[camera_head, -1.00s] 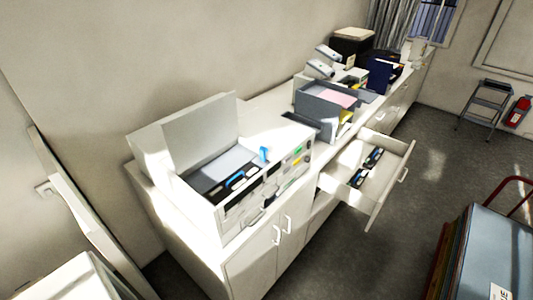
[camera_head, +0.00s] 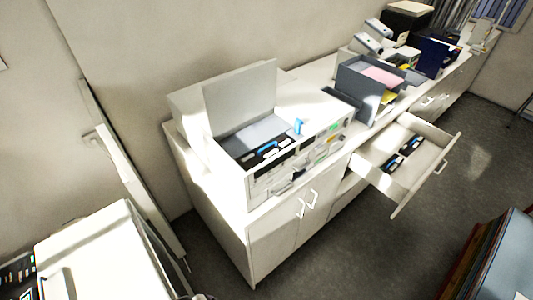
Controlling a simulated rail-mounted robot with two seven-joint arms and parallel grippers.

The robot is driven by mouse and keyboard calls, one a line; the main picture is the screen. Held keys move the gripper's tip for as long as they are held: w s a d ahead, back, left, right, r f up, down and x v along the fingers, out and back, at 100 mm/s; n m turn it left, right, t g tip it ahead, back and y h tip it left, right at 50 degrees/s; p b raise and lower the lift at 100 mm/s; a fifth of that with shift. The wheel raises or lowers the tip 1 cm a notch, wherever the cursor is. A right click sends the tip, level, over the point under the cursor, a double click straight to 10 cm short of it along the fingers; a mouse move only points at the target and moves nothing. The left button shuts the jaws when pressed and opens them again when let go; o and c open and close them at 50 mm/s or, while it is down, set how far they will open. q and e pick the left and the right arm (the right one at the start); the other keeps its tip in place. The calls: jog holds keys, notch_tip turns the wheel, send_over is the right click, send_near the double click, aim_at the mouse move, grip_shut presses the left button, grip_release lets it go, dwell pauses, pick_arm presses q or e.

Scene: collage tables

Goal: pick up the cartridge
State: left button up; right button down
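Dark cartridge-like pieces with blue parts lie in the open drawer; one is nearer (camera_head: 393,165) and one farther (camera_head: 411,144). The white drawer (camera_head: 436,178) is pulled out from the counter at the right. A white printer (camera_head: 228,172) stands on the counter with its lid (camera_head: 240,97) raised. A row of dark cartridge-like pieces (camera_head: 265,154) with blue and white parts sits in its opening. A small blue upright part (camera_head: 299,126) stands on its right side. I cannot tell which piece is the task's cartridge. Neither of my grippers can be made out in view.
A grey paper tray (camera_head: 362,90) with pink and yellow sheets stands behind the drawer. A white machine (camera_head: 95,255) fills the lower left. A blue-topped stack (camera_head: 508,262) stands lower right. Open grey floor (camera_head: 350,255) lies in front of the cabinet.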

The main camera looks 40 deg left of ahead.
pick_arm(q)
jog(key=c, duration=0.9)
